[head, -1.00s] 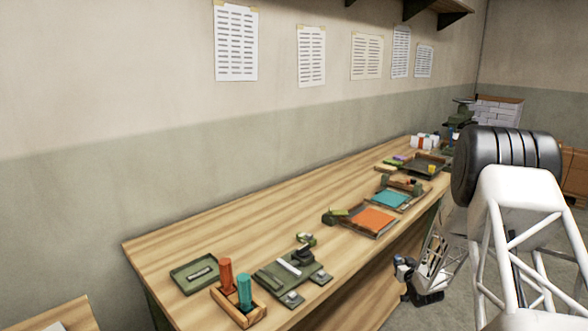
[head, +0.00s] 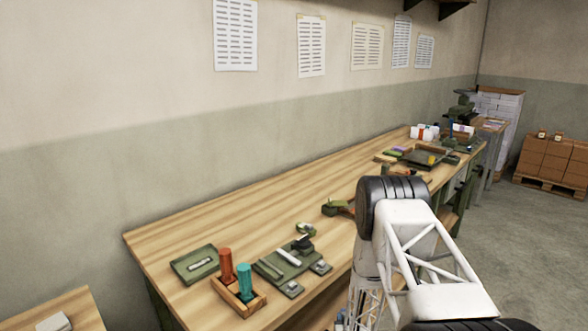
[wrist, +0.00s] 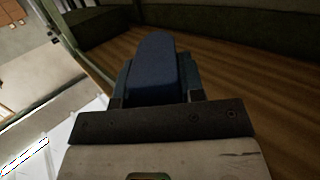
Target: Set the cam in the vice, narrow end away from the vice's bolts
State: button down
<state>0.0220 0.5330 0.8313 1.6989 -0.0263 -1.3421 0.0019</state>
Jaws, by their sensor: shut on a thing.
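In the wrist view my gripper (wrist: 157,88) is shut on a dark blue piece with a rounded far end, which looks like the cam (wrist: 155,62). The fingers press on both its sides, and its near part is hidden by the gripper. In the head view my gripper and the piece are hidden behind or below my arm. A green fixture with a pale bar, a dark handle and two lugs with bolt-like heads, which looks like the vice (head: 276,267), sits on the bench's near part, left of my arm.
The long wooden bench (head: 190,235) runs along the wall. A wooden holder (head: 247,302) with an orange and a teal cylinder stands left of the fixture, beside a green tray (head: 183,272). A dark tray (head: 425,160) lies farther back. The bench's wall side is mostly clear.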

jog(key=shift+s+a+f, duration=0.65)
jog(key=shift+a, duration=0.05)
dwell(0.5)
jog(key=s+d+r+n+g+y, duration=0.1)
jog(key=s+d+r+n+y, duration=0.15)
jog(key=r, duration=0.75)
jog(key=s+d+r+n+g+y, duration=0.1)
jog(key=d+r+n+y, duration=0.15)
jog(key=r, duration=0.75)
jog(key=s+d+r+n+g+y, duration=0.15)
jog(key=r+y, duration=0.25)
jog(key=r, duration=0.6)
jog(key=s+a+r+n+y, duration=0.1)
jog(key=s+a+r, duration=0.1)
jog(key=a+r, duration=0.2)
jog(key=s+a+r+n+g+y, duration=0.1)
jog(key=s+a+r, duration=0.2)
jog(key=a+r, duration=0.2)
jog(key=shift+s+r, duration=0.3)
jog(key=shift+r, duration=0.15)
jog(key=shift+n, duration=0.25)
jog(key=w, duration=0.4)
jog(key=w+f, duration=0.1)
jog(key=w, duration=0.9)
jog(key=shift+w+a+f, duration=0.15)
jog(key=shift+a, duration=0.15)
